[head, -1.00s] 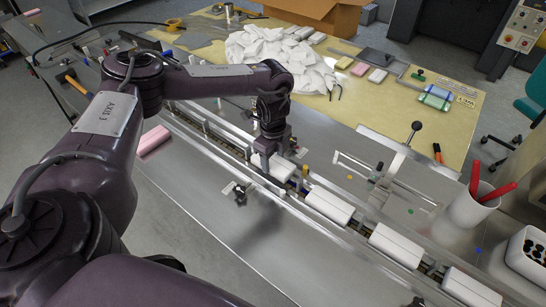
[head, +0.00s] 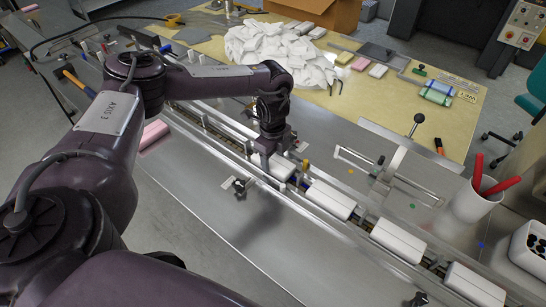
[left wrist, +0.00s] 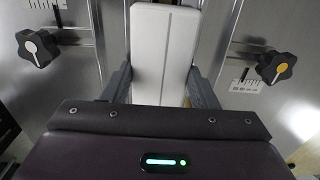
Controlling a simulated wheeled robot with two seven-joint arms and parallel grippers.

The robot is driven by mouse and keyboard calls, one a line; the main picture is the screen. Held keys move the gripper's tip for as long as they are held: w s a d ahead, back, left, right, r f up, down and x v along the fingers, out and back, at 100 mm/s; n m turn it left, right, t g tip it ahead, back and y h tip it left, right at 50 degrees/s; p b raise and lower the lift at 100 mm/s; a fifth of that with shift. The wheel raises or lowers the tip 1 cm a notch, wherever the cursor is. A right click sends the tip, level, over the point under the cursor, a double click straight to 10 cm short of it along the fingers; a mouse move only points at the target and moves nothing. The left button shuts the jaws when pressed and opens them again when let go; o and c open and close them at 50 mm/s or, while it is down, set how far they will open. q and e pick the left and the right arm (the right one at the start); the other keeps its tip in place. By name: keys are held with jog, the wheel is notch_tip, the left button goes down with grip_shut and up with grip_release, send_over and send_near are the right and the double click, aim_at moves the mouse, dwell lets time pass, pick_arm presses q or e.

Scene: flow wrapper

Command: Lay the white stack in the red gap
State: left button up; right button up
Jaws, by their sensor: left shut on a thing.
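The white stack (left wrist: 164,45) lies lengthwise between the fingers of my left gripper (left wrist: 162,86) in the left wrist view, with a grey line along its top. In the head view my left gripper (head: 265,165) points down at the lane and is shut on this stack (head: 281,166), which is partly hidden by the fingers. The stack is at the lane between the rails; I cannot tell if it touches the bed. I cannot clearly make out the red gap; the gripper and stack may hide it. My right gripper is not in view.
More white stacks (head: 329,199) lie in line farther along the lane (head: 360,222), toward the lower right. Black knobs (left wrist: 276,68) stand either side of the lane. A pink block (head: 153,135) is at left; a white cup with red markers (head: 471,204) is at right.

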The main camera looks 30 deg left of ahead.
pick_arm(q)
jog(key=shift+f, duration=0.1)
jog(key=o, duration=1)
jog(key=shift+o, duration=0.2)
notch_tip(320, 180, up, 7)
jog(key=shift+r+b, duration=0.1)
jog(key=shift+b, duration=0.65)
jog(key=shift+r, duration=0.3)
jog(key=shift+r, duration=0.1)
